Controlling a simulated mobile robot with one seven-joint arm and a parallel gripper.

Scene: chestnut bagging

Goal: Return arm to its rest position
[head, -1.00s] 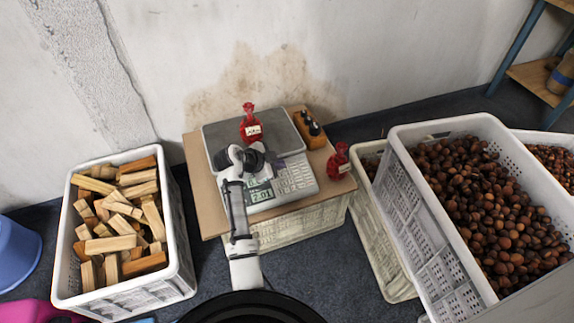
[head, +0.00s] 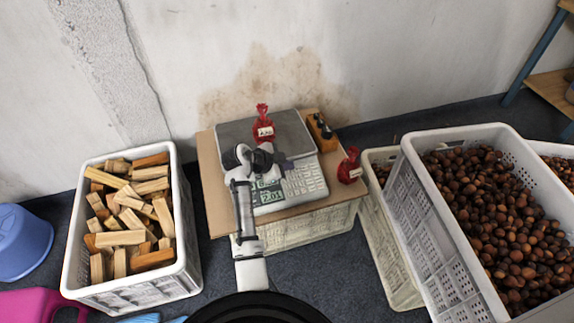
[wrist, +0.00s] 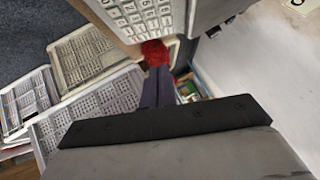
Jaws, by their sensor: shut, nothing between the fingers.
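My arm is folded in front of the scale (head: 304,185) in the head view. My gripper (head: 289,164) is over the scale's keypad side, partly hidden by my arm. In the wrist view my gripper (wrist: 158,69) has its two dark fingers together with nothing between them. A red bag (head: 264,130) with a label stands on the scale plate. A second red bag (head: 349,170) stands on the right edge of the board. A red bag (wrist: 154,50) also shows beyond my fingertips in the wrist view, apart from them as far as I can tell.
The board (head: 214,190) rests on a white crate. A crate of wood blocks (head: 69,262) stands left and a crate of chestnuts (head: 405,220) right. A wooden block with dark bottles (head: 322,136) is beside the scale. A wall is behind; a blue tub (head: 20,245) is far left.

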